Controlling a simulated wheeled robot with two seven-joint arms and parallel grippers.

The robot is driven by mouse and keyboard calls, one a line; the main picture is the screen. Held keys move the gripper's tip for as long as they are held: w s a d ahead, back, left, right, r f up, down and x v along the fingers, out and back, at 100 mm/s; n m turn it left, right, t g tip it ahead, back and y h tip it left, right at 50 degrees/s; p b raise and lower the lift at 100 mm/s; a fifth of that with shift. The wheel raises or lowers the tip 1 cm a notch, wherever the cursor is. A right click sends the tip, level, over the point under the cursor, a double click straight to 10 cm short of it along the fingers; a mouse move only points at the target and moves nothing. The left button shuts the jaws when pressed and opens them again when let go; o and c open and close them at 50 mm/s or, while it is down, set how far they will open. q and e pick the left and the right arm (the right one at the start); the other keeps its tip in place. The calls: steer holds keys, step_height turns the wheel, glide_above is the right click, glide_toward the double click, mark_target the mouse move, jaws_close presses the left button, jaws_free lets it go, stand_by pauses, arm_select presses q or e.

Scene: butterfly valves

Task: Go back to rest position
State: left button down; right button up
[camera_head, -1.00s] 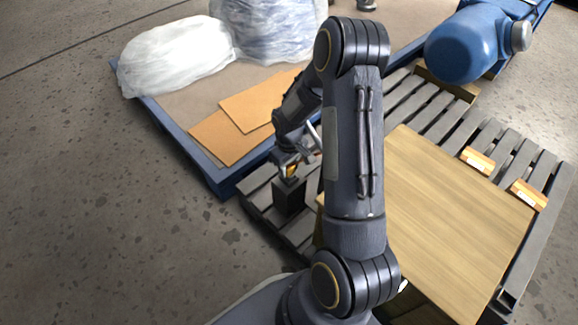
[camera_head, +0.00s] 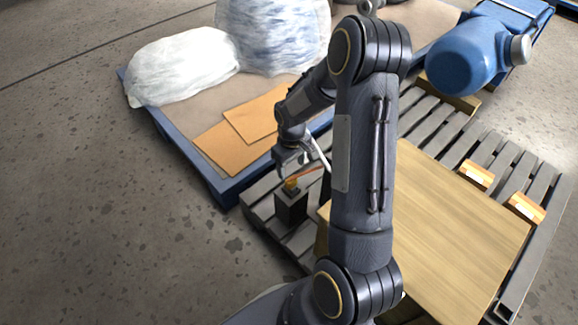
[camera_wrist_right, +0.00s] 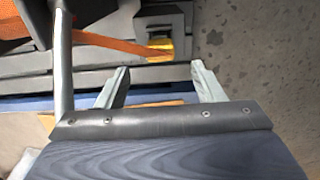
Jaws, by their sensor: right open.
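My right gripper (camera_head: 290,160) is above and behind a dark block-shaped valve stand on the slatted pallet, partly hidden by my arm in the head view. The butterfly valve (camera_head: 291,186) has a yellow top and an orange handle (camera_head: 308,175) that points to the right. In the right wrist view the gripper's two fingers (camera_wrist_right: 160,84) are apart with nothing between them. The yellow valve top (camera_wrist_right: 158,47) and the orange handle (camera_wrist_right: 105,43) lie beyond the fingertips, apart from them. My left gripper is not in view.
A wooden box (camera_head: 450,235) stands on the grey pallet (camera_head: 530,185) at right, beside small orange-white boxes (camera_head: 476,175). A blue-edged platform (camera_head: 185,150) holds cardboard sheets (camera_head: 228,147) and wrapped bags (camera_head: 183,68). A blue motor-like machine (camera_head: 465,58) is at the upper right. Floor at left is clear.

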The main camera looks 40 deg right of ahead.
steer(key=shift+r, duration=0.3)
steer(key=shift+a+r, duration=0.1)
steer(key=shift+r, duration=0.2)
steer(key=s+a+r+m+t+y, duration=0.1)
steer(key=s+a+r+t+y, duration=0.15)
steer(key=s+a+r, duration=0.65)
steer(key=s+a+r+m+t+y, duration=0.1)
steer(key=s+a+r+m+t, duration=0.15)
steer(key=s+a+r, duration=0.7)
steer(key=d+r+p, duration=0.3)
steer(key=r+p, duration=2.8)
steer(key=r, duration=0.2)
steer(key=shift+s+n+t, duration=0.3)
steer(key=shift+s+n, duration=0.15)
steer(key=shift+d, duration=0.1)
